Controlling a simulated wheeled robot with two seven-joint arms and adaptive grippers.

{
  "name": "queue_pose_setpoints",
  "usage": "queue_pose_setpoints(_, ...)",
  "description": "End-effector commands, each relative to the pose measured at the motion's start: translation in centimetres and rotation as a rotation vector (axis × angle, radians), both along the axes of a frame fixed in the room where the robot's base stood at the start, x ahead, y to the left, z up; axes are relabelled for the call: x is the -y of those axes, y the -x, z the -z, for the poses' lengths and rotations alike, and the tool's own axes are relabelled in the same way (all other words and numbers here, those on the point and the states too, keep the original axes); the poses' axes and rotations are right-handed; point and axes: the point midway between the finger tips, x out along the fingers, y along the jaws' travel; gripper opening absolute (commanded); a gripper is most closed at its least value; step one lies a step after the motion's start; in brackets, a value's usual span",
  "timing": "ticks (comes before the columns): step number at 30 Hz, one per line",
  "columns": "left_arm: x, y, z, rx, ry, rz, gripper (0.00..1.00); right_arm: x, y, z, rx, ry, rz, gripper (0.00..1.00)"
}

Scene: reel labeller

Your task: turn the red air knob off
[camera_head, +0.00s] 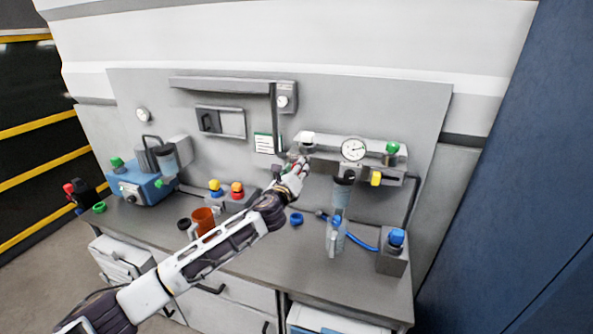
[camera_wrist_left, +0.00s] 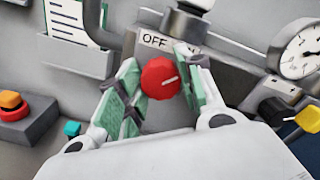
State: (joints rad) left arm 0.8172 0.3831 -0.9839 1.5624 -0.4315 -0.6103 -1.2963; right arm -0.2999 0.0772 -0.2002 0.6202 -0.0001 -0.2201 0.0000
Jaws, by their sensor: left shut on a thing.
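The red air knob (camera_wrist_left: 160,78) sits on the grey panel in the left wrist view, under a white label (camera_wrist_left: 154,40) reading OFF. Part of a second word on the label is hidden behind a finger. A pale line on the knob's face points right and slightly up. My left gripper (camera_head: 300,166) reaches the panel in the head view and covers the knob there. In the left wrist view its green-padded fingers stand on both sides of the knob, shut on it. My right gripper is in neither view.
A pressure gauge (camera_head: 353,149) is right of the knob, with a yellow knob (camera_head: 376,178) below it. A clear cylinder (camera_head: 340,195) and blue-topped block (camera_head: 396,238) stand to the right. An orange cup (camera_head: 204,219) is near my left arm.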

Motion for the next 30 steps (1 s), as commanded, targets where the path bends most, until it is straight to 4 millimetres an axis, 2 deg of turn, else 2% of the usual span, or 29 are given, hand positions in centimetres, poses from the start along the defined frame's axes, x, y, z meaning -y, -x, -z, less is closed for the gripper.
queue_pose_setpoints(11,0.0,0.02,0.21,-0.054,0.156,0.0,0.13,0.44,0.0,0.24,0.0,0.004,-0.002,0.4)
queue_pose_setpoints(30,-0.07,0.0,0.36,-0.232,0.708,-0.001,0.13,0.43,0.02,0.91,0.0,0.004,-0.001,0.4)
